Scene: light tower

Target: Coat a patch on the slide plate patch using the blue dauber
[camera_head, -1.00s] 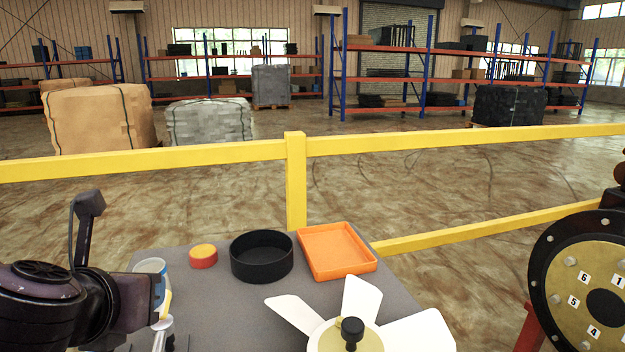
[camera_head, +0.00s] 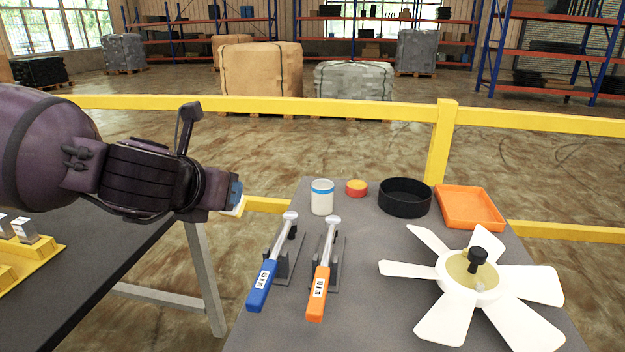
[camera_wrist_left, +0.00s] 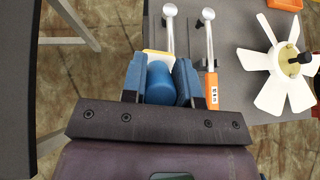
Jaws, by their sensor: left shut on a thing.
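My left gripper (camera_head: 236,196) is shut on the blue dauber, held in the air left of the grey table's back corner. In the left wrist view the dauber's blue body (camera_wrist_left: 159,83) sits between the blue finger pads, with a pale yellow-white part showing beyond it. In the head view its pale end (camera_head: 240,206) just shows past the fingertips. A yellow fixture (camera_head: 38,262) with metal blocks is cut off at the left edge on the dark table. I cannot make out a slide plate patch for certain. My right gripper is not in view.
The grey table (camera_head: 375,290) holds a white blue-banded jar (camera_head: 322,203), a red-yellow tin (camera_head: 356,188), a black bowl (camera_head: 404,204), an orange tray (camera_head: 470,222), blue (camera_head: 262,286) and orange (camera_head: 318,294) wrenches and a white fan (camera_head: 446,318). A gap separates it from the dark table (camera_head: 100,270).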

